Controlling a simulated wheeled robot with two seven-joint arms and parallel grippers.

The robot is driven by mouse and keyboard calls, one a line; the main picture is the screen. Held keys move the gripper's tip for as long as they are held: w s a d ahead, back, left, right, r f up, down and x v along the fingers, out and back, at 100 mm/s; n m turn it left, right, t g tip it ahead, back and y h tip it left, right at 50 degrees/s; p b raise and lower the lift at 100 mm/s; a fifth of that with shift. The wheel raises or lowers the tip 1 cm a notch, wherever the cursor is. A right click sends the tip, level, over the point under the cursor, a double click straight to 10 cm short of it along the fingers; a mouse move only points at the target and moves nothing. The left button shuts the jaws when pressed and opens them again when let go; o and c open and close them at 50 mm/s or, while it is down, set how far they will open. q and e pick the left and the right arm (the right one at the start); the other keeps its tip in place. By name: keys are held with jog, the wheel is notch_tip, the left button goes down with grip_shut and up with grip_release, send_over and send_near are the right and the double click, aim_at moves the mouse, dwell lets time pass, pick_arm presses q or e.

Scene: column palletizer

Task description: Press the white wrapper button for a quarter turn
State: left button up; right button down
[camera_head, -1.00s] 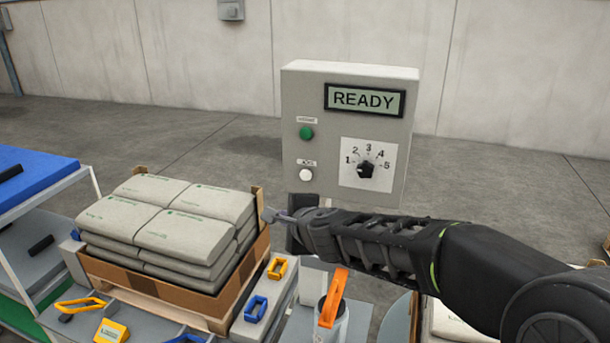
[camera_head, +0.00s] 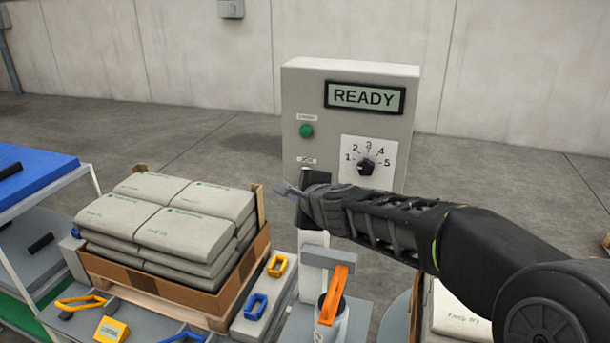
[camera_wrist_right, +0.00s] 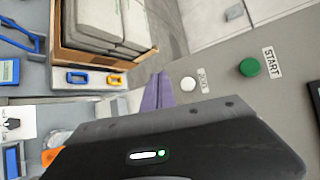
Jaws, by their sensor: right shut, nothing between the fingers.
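The grey control box (camera_head: 298,90) stands upright with a display reading READY (camera_head: 364,97), a green button (camera_head: 306,131) and a dial (camera_head: 366,167). The white button is hidden behind my right gripper (camera_head: 286,188) in the head view. In the right wrist view the white button (camera_wrist_right: 188,84) shows beside its label, and the green START button (camera_wrist_right: 249,67) is farther right. My right gripper is shut and empty; its fingertips (camera_wrist_right: 157,90) lie just left of the white button, apart from it in the picture. My left gripper is not in view.
A pallet (camera_head: 165,308) carries stacked grey sacks (camera_head: 170,215) in a brown cardboard tray (camera_head: 240,278), left of the box. Blue and yellow handles (camera_head: 256,306) and an orange-handled tool (camera_head: 333,295) lie in front. A blue-topped cart (camera_head: 40,178) stands at the far left.

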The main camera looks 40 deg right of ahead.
jog(key=shift+w+d, duration=0.8)
jog(key=shift+d, duration=0.35)
jog(key=shift+w+d, duration=0.75)
jog(key=shift+d, duration=0.35)
dwell(0.3)
jog(key=shift+w+d, duration=0.25)
jog(key=shift+d, duration=0.1)
